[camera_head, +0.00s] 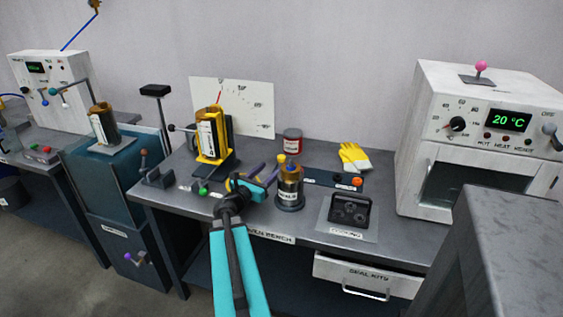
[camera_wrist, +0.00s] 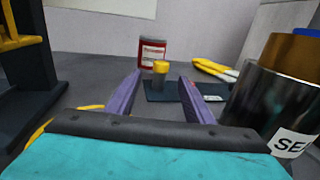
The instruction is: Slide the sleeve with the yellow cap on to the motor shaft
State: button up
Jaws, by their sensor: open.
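A small upright piece with a yellow cap (camera_wrist: 160,67) stands on a dark mat, seen ahead between my fingers in the wrist view. The yellow cap also shows in the head view (camera_head: 281,159), just behind a metal canister (camera_head: 290,193); its lower part is hidden there. My gripper (camera_head: 269,171) is low over the bench, left of the canister. In the wrist view, its two purple fingers (camera_wrist: 160,80) are apart with nothing held, and the capped piece is beyond their tips. I cannot identify the motor shaft.
The canister, also in the wrist view (camera_wrist: 268,100), is close on the right. A yellow-framed holder (camera_head: 211,143) stands left. A red can (camera_head: 292,141) and yellow gloves (camera_head: 354,158) are behind. A black tray (camera_head: 349,210) and white oven (camera_head: 480,140) are right.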

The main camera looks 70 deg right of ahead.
aim_at(279, 160)
jog(key=shift+s+d, duration=0.2)
jog(key=shift+d, duration=0.95)
jog(key=shift+s+d, duration=0.2)
jog(key=shift+d, duration=0.95)
jog(key=shift+s+d+r+p, duration=0.1)
jog(key=shift+s+d+p, duration=0.05)
jog(key=shift+d, duration=0.7)
jog(key=shift+s+d+p, duration=0.2)
jog(key=shift+d, duration=0.65)
jog(key=shift+s+d+r+p, duration=0.1)
jog(key=shift+s+d+p, duration=0.05)
jog(key=shift+d, duration=0.7)
jog(key=shift+c, duration=0.5)
jog(key=c, duration=1.1)
